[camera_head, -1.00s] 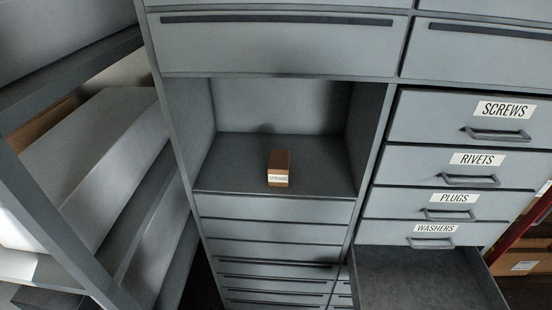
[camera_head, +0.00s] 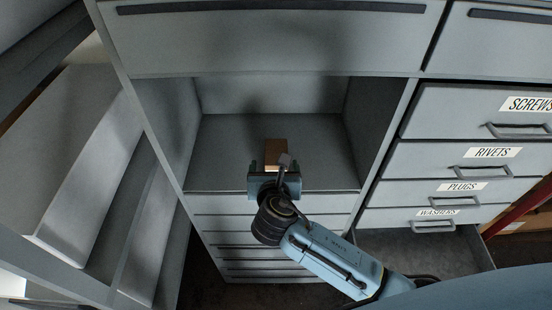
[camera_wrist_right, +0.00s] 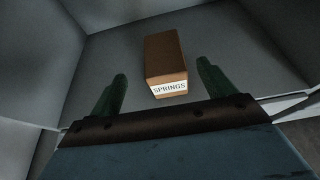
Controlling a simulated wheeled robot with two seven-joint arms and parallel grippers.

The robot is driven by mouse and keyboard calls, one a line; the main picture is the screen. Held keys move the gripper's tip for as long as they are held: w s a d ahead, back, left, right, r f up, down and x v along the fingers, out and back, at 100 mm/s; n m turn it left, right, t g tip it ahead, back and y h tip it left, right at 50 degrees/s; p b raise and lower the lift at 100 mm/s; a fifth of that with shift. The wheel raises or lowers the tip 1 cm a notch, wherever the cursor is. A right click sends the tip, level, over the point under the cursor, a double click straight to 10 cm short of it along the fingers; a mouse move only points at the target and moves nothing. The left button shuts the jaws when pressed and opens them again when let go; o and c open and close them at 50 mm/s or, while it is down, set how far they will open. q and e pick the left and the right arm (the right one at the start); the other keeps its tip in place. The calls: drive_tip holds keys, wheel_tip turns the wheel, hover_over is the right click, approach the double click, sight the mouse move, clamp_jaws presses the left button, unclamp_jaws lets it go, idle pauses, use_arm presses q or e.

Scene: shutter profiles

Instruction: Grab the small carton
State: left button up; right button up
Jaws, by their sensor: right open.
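The small brown carton (camera_head: 276,150) stands on the floor of the open cabinet compartment. In the right wrist view the carton (camera_wrist_right: 165,58) shows a white label reading SPRINGS on its near face. My right gripper (camera_head: 275,168) is at the compartment's front, just in front of the carton and partly covering it. In the right wrist view its two dark green fingers (camera_wrist_right: 160,88) are apart, with the carton beyond and between their lines. The gripper is open and empty. My left gripper is not in view.
The compartment floor (camera_head: 225,150) is otherwise clear, with walls on both sides. A shelf rack with a pale box (camera_head: 75,150) stands at left.

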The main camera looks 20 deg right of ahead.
sight(276, 156)
drive_tip(key=shift+w+d+f, duration=0.1)
drive_tip(key=shift+w+f, duration=0.15)
drive_tip(key=shift+w, duration=0.25)
drive_tip(key=shift+w+d+f, duration=0.2)
drive_tip(key=shift+w, duration=0.3)
drive_tip(key=x, duration=0.3)
drive_tip(key=shift+w+d+f, duration=0.2)
drive_tip(key=shift+d, duration=0.1)
drive_tip(key=shift+w+d+f, duration=0.1)
drive_tip(key=shift+w+f, duration=0.1)
drive_tip(key=shift+w, duration=0.2)
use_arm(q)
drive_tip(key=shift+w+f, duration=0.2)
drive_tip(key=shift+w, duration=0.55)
use_arm(e)
drive_tip(key=shift+c, duration=0.8)
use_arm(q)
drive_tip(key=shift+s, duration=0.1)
use_arm(e)
drive_tip(key=shift+r, duration=0.1)
drive_tip(key=c, duration=1.2)
